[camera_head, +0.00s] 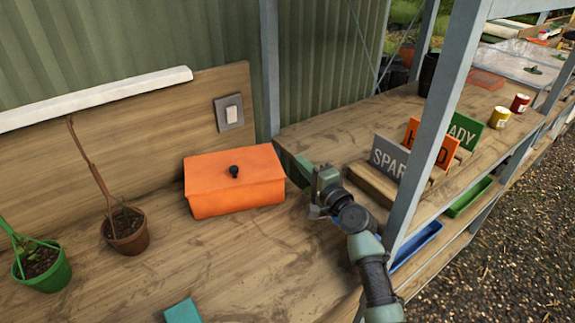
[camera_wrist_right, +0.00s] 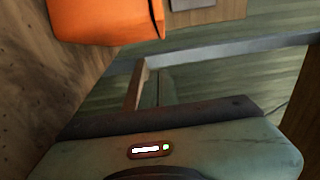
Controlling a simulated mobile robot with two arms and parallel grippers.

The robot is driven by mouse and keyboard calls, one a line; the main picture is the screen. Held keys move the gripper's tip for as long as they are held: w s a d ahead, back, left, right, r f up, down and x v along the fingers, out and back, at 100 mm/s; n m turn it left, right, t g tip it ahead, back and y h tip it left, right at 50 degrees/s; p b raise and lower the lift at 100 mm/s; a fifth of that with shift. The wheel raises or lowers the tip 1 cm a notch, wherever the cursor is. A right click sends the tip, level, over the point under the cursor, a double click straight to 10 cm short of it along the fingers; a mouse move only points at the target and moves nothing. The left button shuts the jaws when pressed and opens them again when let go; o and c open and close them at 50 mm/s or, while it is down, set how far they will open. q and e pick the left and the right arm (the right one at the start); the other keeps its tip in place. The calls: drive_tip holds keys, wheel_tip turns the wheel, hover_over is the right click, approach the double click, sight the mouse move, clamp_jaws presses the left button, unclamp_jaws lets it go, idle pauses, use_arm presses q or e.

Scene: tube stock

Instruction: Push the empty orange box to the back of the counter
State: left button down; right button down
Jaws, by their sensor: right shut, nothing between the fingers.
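The orange box (camera_head: 235,183) sits on the wooden counter (camera_head: 235,262) near its back board, with a lid and a dark knob on top. The lid is on, so the inside is hidden. Its orange side also shows at the top left of the right wrist view (camera_wrist_right: 105,20). My right gripper (camera_head: 300,170) is beside the box's right end, close to it; I cannot tell whether it touches. The right gripper is shut and empty. My left gripper is in neither view.
A brown pot (camera_head: 127,236) with a bare stem and a green pot (camera_head: 45,270) stand left of the box. A teal object (camera_head: 183,311) lies at the front. A grey post (camera_head: 432,120) and a SPARE sign (camera_head: 388,158) stand to the right.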

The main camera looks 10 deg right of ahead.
sight(276, 166)
drive_tip(key=a+p, duration=0.1)
drive_tip(key=a, duration=0.3)
drive_tip(key=shift+r, duration=0.1)
drive_tip(key=shift+w+a, duration=0.1)
drive_tip(key=shift+a, duration=0.05)
drive_tip(key=a+p, duration=0.1)
drive_tip(key=a, duration=0.2)
drive_tip(key=shift+a, duration=0.1)
idle(0.4)
